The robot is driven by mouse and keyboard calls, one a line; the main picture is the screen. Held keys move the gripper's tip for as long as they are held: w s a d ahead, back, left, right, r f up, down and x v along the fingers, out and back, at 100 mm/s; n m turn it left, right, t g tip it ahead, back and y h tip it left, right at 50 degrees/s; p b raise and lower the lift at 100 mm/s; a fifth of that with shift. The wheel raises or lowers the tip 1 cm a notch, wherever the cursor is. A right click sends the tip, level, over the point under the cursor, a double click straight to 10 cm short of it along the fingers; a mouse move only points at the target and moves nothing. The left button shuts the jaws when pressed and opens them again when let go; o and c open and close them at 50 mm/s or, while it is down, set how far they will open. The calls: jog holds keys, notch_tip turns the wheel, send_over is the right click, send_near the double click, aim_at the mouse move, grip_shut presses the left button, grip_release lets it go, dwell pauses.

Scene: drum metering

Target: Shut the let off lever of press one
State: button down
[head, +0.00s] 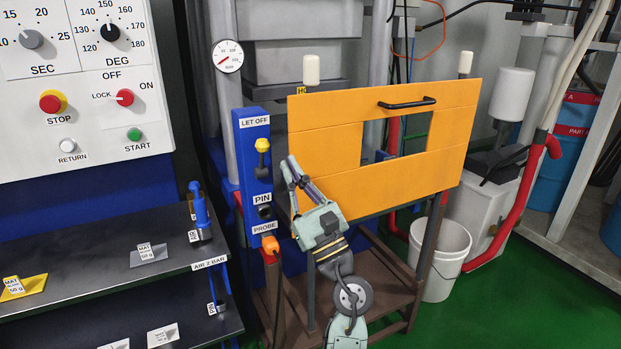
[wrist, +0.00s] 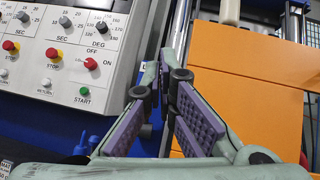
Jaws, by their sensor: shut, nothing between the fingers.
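The let off lever (head: 262,145) has a yellow knob and sits on a narrow blue panel (head: 252,188) under the "LET OFF" label in the head view. My gripper (head: 292,168) is right of the lever, in front of the lower left of the orange guard, and appears apart from the lever. Its fingers are together with nothing between them. In the wrist view my gripper (wrist: 170,72) points up between the control panel and the orange guard; I cannot make out the lever there.
The orange guard (head: 330,112) with a black handle stands behind and right of my gripper. Below the lever are a "PIN" socket (head: 265,212) and an orange probe (head: 270,244). The control panel (head: 85,130) and dark shelves (head: 90,278) are at left. A white bucket (head: 440,260) stands at right.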

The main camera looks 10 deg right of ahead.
jog(key=s, duration=0.1)
jog(key=s+d+r, duration=0.1)
jog(key=s, duration=0.1)
jog(key=s+d+r, duration=0.1)
jog(key=shift+s+d+r, duration=0.15)
jog(key=shift+s+d, duration=0.05)
jog(key=shift+s, duration=0.1)
jog(key=shift+a, duration=0.1)
